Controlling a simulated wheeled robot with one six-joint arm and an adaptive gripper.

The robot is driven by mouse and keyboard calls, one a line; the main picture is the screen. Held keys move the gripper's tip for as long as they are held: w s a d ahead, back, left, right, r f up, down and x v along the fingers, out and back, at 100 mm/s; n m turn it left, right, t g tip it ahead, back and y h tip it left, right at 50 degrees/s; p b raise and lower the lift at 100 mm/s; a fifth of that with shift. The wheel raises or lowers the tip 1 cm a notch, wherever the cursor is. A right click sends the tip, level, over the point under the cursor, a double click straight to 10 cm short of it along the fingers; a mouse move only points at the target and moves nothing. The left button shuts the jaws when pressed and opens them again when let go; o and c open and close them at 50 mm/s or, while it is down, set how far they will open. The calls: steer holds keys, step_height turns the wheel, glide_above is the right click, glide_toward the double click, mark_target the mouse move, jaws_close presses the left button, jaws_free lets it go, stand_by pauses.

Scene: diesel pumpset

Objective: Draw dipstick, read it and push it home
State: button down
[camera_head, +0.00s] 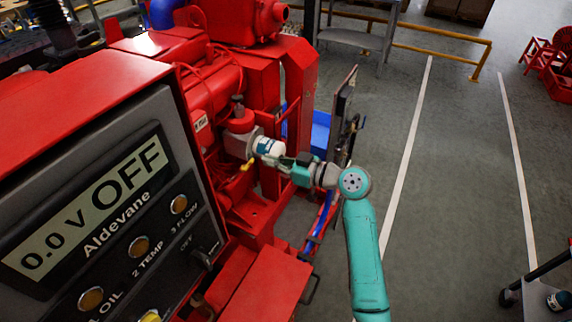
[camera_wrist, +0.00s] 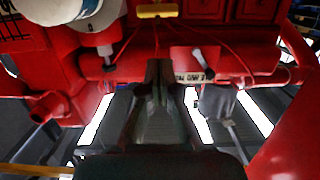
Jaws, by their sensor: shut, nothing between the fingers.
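A yellow handle, which looks like the dipstick's, is at the top middle of the wrist view (camera_wrist: 157,11), against the red engine. A small yellow piece beside the filter in the head view (camera_head: 247,164) may be the same handle. Its stick cannot be made out in either view. My gripper (camera_wrist: 160,64) is shut and empty, its fingertips in front of the red engine side and below the yellow handle in the picture, apart from it. In the head view my gripper (camera_head: 285,160) is beside the engine, partly hidden by my wrist.
A white filter with a blue band (camera_head: 270,147) sits close beside my gripper; it also shows in the wrist view (camera_wrist: 55,10). Thin red cables and a labelled tag (camera_wrist: 190,64) are near the fingertips. A control panel (camera_head: 110,200) reads OFF.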

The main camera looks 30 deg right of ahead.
steer(key=w+a+f, duration=0.3)
steer(key=w, duration=0.1)
steer(key=shift+f, duration=0.3)
steer(key=shift+w, duration=0.1)
steer(key=w+a+f, duration=0.4)
steer(key=w+f, duration=0.1)
steer(key=f, duration=0.4)
steer(key=shift+w+f, duration=0.15)
steer(key=shift+w, duration=0.05)
steer(key=shift+a+f, duration=0.1)
